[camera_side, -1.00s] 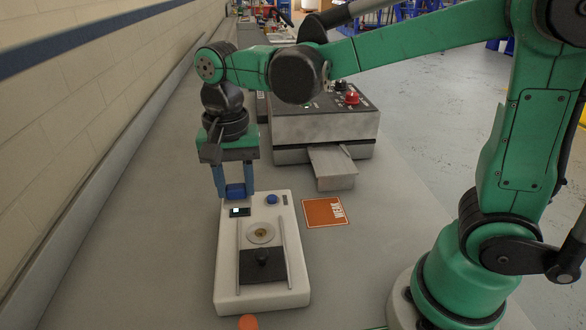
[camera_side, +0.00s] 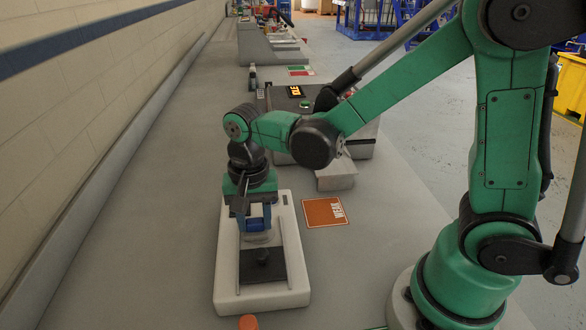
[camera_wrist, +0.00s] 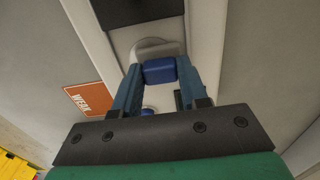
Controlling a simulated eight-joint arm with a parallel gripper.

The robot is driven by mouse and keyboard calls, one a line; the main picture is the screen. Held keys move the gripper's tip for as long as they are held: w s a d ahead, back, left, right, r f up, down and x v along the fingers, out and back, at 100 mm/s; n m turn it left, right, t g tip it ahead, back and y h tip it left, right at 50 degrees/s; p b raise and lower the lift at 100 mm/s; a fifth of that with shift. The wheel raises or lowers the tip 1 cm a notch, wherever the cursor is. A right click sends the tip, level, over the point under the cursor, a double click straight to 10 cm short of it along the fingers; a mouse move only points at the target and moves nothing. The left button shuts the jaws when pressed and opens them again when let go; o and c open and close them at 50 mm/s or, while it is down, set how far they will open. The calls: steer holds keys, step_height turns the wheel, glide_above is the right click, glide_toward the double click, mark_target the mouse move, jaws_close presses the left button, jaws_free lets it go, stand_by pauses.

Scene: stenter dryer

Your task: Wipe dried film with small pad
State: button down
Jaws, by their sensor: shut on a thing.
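My gripper (camera_side: 257,226) is shut on a small blue pad (camera_side: 257,223), which also shows between the fingertips in the wrist view (camera_wrist: 159,70). The gripper points down over the white tray-like device (camera_side: 225,285). A pale round disc (camera_side: 254,239) on the device shows partly just below the pad, and in the wrist view (camera_wrist: 150,47) beyond it. I cannot tell whether the pad touches the disc. The dried film is hidden behind the pad and fingers.
An orange card (camera_side: 324,212) lies to the right of the device. A grey machine (camera_side: 358,148) with a protruding tray (camera_side: 336,177) stands behind it. An orange-topped object (camera_side: 248,322) is at the front edge of the picture. The bench left of the device is clear.

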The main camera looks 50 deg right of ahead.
steer(key=shift+s+d, duration=1.2)
steer(key=shift+w+a+f, duration=0.1)
steer(key=shift+w+a, duration=1.85)
step_height(320, 180, up, 8)
steer(key=shift+r, duration=0.25)
step_height(320, 180, up, 7)
glide_above(338, 223)
step_height(338, 223, down, 20)
steer(key=shift+r, duration=0.15)
